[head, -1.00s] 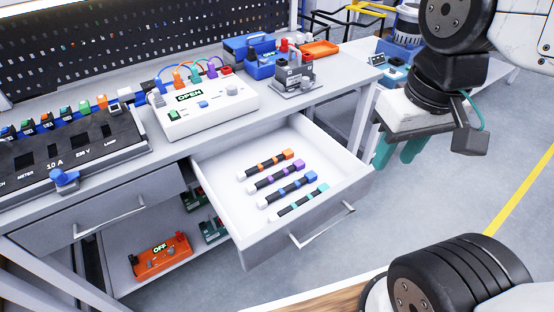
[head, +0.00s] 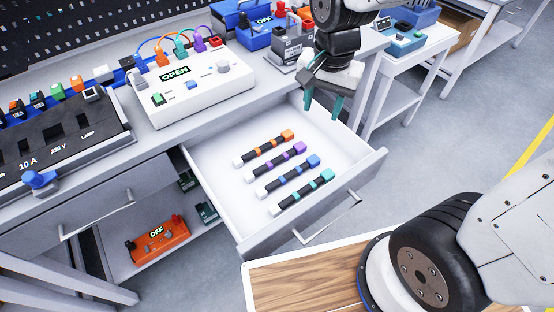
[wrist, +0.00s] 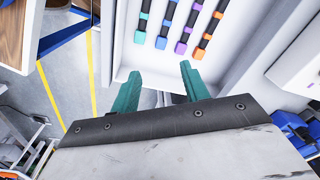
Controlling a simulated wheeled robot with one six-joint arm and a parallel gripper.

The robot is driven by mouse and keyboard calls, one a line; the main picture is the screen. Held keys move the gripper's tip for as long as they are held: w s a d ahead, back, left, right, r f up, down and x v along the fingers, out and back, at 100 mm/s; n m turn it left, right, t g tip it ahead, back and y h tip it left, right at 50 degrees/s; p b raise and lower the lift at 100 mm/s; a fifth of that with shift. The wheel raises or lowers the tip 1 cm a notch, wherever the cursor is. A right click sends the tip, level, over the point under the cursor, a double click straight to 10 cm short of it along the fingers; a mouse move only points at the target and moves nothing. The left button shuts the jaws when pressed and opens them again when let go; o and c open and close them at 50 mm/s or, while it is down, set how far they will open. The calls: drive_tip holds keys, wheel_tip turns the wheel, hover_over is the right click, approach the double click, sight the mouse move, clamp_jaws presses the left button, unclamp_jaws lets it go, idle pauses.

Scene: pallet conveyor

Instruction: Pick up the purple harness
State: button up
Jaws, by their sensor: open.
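The purple harness (head: 279,160) lies in the open drawer (head: 222,190), a black stick with purple bands and a white end. It is second from the back, between an orange-banded harness (head: 265,148) and a blue-banded one (head: 288,178). A teal-banded harness (head: 302,192) lies nearest the drawer front. The purple harness also shows in the wrist view (wrist: 187,28). My gripper (head: 322,103) is open and empty, with teal fingers, above the back right side of the drawer. In the wrist view its fingers (wrist: 160,86) point toward the harnesses, apart from them.
A white box reading OPEN (head: 205,92) stands on the bench with coloured cables. A black panel (head: 60,145) is at left. An orange OFF box (head: 160,241) sits on the shelf below. The drawer's front wall and handle (head: 328,217) stick out.

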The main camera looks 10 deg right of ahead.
sight(277, 158)
drive_tip(key=w+a+f+m, duration=0.1)
drive_tip(key=a+f+m, duration=0.1)
drive_tip(key=f, duration=0.2)
drive_tip(key=w+a+f+m, duration=0.1)
drive_tip(key=w+a+f, duration=0.1)
drive_tip(key=f, duration=0.3)
drive_tip(key=w+a+f+m, duration=0.2)
drive_tip(key=a+f, duration=0.2)
drive_tip(key=f, duration=0.1)
drive_tip(key=shift+w+f+m+g, duration=0.15)
drive_tip(key=shift+f+m+g, duration=0.1)
drive_tip(key=shift+m+g, duration=0.05)
wheel_tip(277, 158, down, 3)
drive_tip(key=shift+r, duration=0.2)
drive_tip(key=f, duration=0.5)
drive_tip(key=shift+w+a+f, duration=0.1)
drive_tip(key=shift+w+f, duration=0.25)
drive_tip(key=shift+f, duration=0.05)
clamp_jaws()
